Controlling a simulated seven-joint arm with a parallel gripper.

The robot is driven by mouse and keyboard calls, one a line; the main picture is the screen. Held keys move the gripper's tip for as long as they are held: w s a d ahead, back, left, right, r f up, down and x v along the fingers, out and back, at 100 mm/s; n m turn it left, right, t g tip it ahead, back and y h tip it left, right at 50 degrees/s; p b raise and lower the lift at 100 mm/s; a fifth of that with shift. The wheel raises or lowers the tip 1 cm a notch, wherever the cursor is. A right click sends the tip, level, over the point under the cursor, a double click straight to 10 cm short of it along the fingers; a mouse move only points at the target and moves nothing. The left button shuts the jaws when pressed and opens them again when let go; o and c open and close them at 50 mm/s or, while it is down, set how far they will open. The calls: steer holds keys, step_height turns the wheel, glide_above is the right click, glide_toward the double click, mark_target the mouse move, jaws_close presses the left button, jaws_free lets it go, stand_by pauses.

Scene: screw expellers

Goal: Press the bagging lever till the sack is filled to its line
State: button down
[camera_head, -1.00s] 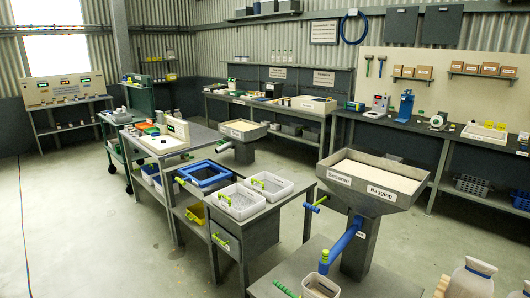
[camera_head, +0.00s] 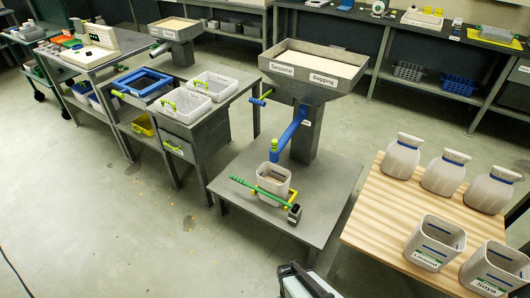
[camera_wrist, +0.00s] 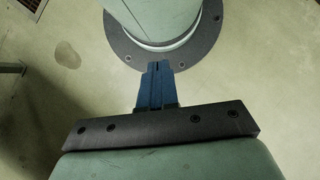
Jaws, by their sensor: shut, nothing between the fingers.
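The hopper (camera_head: 312,88) labelled Sesame and Bagging stands on a grey post, with pale seed in its top. A blue spout (camera_head: 291,133) slopes down from it to a yellow-green end. Below is a pale open-topped sack (camera_head: 273,179), tan inside; I cannot make out its line or fill level. A green lever-like bar (camera_head: 262,192) crosses in front of the sack, ending at a small dark block. My gripper's blue fingers (camera_wrist: 157,68) are together and empty in the wrist view, over bare floor and a round grey flange. They do not show in the head view.
A wooden table (camera_head: 372,225) at right holds several pale tied sacks (camera_head: 443,173) and open containers labelled Linseed (camera_head: 434,243) and Soya (camera_head: 494,268). A grey bench (camera_head: 188,130) with trays stands left of the hopper. The floor (camera_head: 130,215) at front left is clear.

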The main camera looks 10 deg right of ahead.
stand_by(0.3)
steer(key=w+r+t, duration=0.2)
steer(key=w+r, duration=0.3)
steer(key=w, duration=1.1)
steer(key=w+r+t, duration=0.3)
steer(key=w+r, duration=0.3)
steer(key=w, duration=0.9)
steer(key=w+r+t, duration=0.2)
steer(key=w+r, duration=0.3)
steer(key=w, duration=1.1)
steer(key=w+d+r+n, duration=0.1)
steer(key=w+r+n, duration=0.3)
steer(key=w+r, duration=1.4)
steer(key=w+d+r+n+t+h, duration=0.1)
steer(key=w+r+n, duration=0.4)
steer(key=w+r, duration=1.3)
steer(key=w+d, duration=0.1)
steer(key=w, duration=0.5)
steer(key=shift+d+h, duration=0.2)
steer(key=shift+h, duration=0.1)
